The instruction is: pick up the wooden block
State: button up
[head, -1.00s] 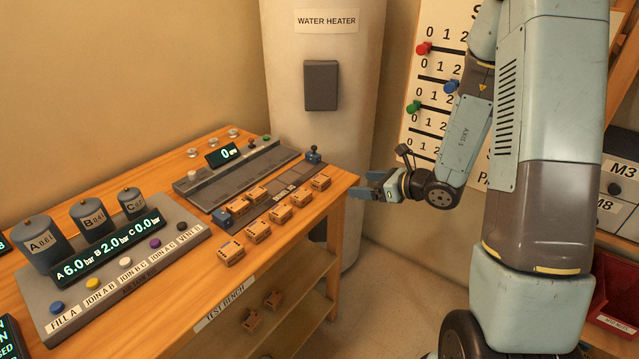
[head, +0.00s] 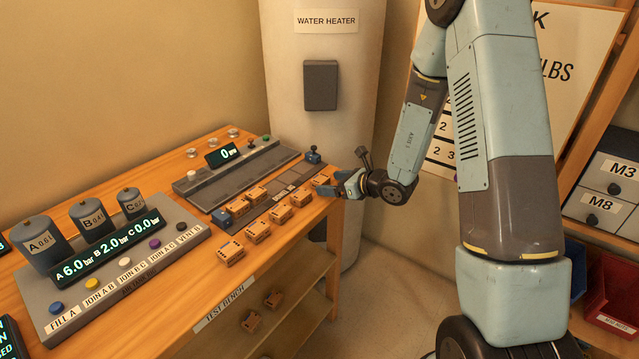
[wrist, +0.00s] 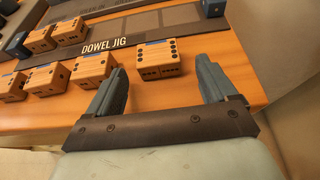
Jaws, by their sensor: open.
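Several similar wooden blocks with dark dots or holes are on the bench; the frames do not tell which one is meant. The rightmost wooden block (head: 321,180) of the front row is at the bench's right end. In the wrist view this block (wrist: 159,60) lies just ahead of my fingertips, nearer the left finger. My gripper (head: 344,186) is open and empty at the bench's right edge; in the wrist view its fingers (wrist: 161,72) are spread wide. The other front-row blocks (wrist: 95,69) stand to the left, with two blocks (wrist: 69,30) farther back on the dowel jig (wrist: 135,42).
The bench (head: 190,275) holds a console with tanks (head: 85,215) and a grey device (head: 225,172) behind the blocks. A water heater (head: 325,130) stands close behind the bench's right end. A drawer cabinet (head: 605,180) stands right.

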jog(key=shift+x, duration=1.1)
jog(key=shift+s, duration=0.1)
jog(key=shift+c, duration=0.3)
jog(key=c, duration=1.1)
